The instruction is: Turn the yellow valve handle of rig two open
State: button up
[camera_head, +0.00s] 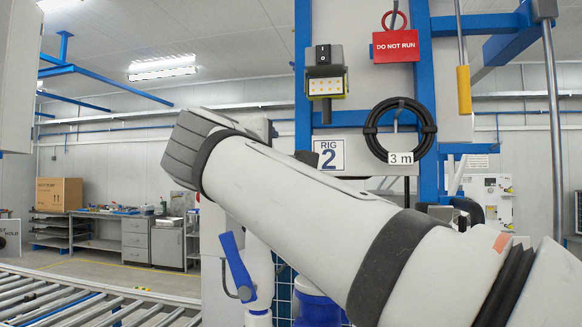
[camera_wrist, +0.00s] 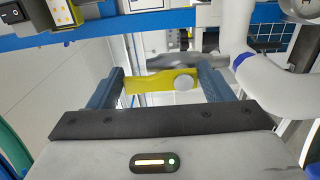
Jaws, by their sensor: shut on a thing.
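The yellow valve handle (camera_wrist: 150,83) is a flat yellow lever in the wrist view, with a round pale knob or hub near its right end. My gripper (camera_wrist: 162,80) has its two dark blue-grey fingers on either side of it and is shut on it. The handle spans the space between the fingers. A grey metal part lies just behind the handle. The "RIG 2" sign (camera_head: 328,155) is on the blue frame in the head view. My gripper and the yellow handle are hidden behind my arm there.
A white pipe (camera_wrist: 275,88) with a blue band runs close to the right finger. In the head view, a coiled black hose (camera_head: 399,104), a red "DO NOT RUN" tag (camera_head: 395,46) and a lamp box (camera_head: 325,85) hang on the blue frame. A roller conveyor (camera_head: 80,303) stands lower left.

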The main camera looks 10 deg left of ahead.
dwell(0.4)
jog(key=o, duration=1)
jog(key=shift+c, duration=0.2)
jog(key=shift+s+a, duration=0.1)
jog(key=shift+s, duration=0.15)
jog(key=s+b, duration=0.1)
jog(key=s, duration=0.6)
jog(key=shift+s+a, duration=0.2)
jog(key=shift+a, duration=0.1)
